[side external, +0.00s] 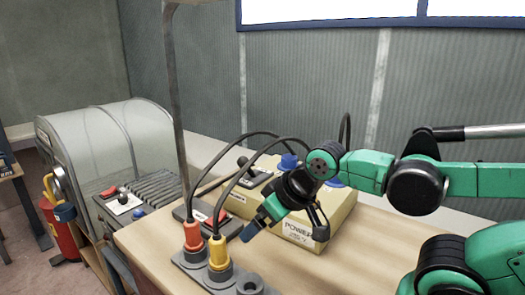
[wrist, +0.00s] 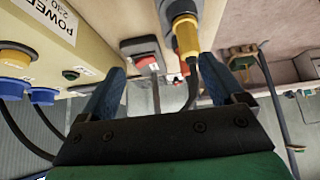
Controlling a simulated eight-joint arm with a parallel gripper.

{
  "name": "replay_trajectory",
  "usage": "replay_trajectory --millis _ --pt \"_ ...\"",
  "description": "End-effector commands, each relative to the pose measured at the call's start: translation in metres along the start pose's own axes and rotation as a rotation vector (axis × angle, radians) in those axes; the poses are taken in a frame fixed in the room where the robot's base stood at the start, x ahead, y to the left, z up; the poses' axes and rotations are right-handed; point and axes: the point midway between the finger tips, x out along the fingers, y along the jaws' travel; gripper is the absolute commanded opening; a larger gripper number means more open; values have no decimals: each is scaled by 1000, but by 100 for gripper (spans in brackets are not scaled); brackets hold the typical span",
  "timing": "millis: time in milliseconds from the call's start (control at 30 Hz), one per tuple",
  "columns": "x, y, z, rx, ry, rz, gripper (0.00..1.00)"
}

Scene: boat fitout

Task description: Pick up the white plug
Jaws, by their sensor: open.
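No white plug can be made out in either view. My gripper (side external: 262,220) is open and empty, tilted downward above the bench beside the yellow plug. The yellow plug (side external: 218,252) stands upright in a grey socket strip, with a black cable rising from it. An orange-red plug (side external: 192,236) stands in the same strip behind it. In the wrist view, my two blue fingers (wrist: 163,70) are spread apart, and the yellow plug (wrist: 187,38) shows near the right fingertip. Whether they touch cannot be told.
A beige power box (side external: 310,225) with blue connectors stands just behind my gripper. An empty socket (side external: 250,285) is at the strip's near end. A red switch (side external: 216,217) sits behind the plugs. Looping black cables and a grey post (side external: 175,100) rise nearby. Bare bench (side external: 350,265) lies to the right.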

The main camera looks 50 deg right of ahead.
Motion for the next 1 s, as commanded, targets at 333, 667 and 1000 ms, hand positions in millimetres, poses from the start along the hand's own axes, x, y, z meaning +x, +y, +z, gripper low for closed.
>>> replay_trajectory --millis 333,667,1000 --pt "0 -2 -2 -19 14 -21 73" --pt "-17 -2 -14 -18 12 -20 73" --pt "-79 4 -61 -10 0 -7 73"
